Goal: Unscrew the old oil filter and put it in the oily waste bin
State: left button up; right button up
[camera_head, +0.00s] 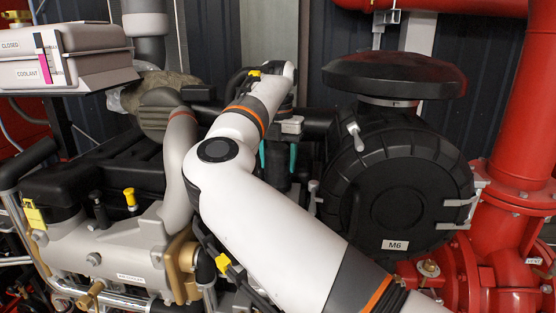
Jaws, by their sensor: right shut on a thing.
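My right arm reaches in from the lower right to the middle of the view. My right gripper (277,157) has teal fingertips on either side of a dark cylinder, the old oil filter (278,165), and is shut on it. The filter stands about upright among the engine parts. Its lower end is partly hidden behind my arm, and I cannot tell whether it is still threaded on. My left gripper is not in view. No oily waste bin shows.
A large black round housing marked M6 (398,190) stands close on the right, with red pipes (510,120) beyond it. A grey engine block (110,250) with brass fittings fills the lower left. A coolant box (65,58) is at upper left. Free room is tight.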

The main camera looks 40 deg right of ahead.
aim_at(278, 146)
jog(key=shift+r+p, duration=1.4)
jog(key=shift+r, duration=0.55)
jog(key=shift+s+a+b, duration=0.4)
jog(key=shift+a+b, duration=0.15)
jog(key=shift+b, duration=0.15)
jog(key=shift+s+a+r+b, duration=0.3)
jog(key=shift+s+a+b, duration=0.2)
jog(key=shift+a, duration=0.15)
jog(key=shift+s+a+r+b, duration=0.25)
jog(key=shift+s+a+b, duration=0.25)
jog(key=shift+a, duration=0.1)
jog(key=shift+s+a+r+b, duration=0.25)
jog(key=shift+s+a, duration=0.15)
jog(key=shift+a, duration=0.1)
jog(key=shift+s+a+r+b, duration=0.25)
jog(key=shift+s+a, duration=0.15)
jog(key=shift+a, duration=0.1)
jog(key=shift+d, duration=0.1)
jog(key=shift+f, duration=0.1)
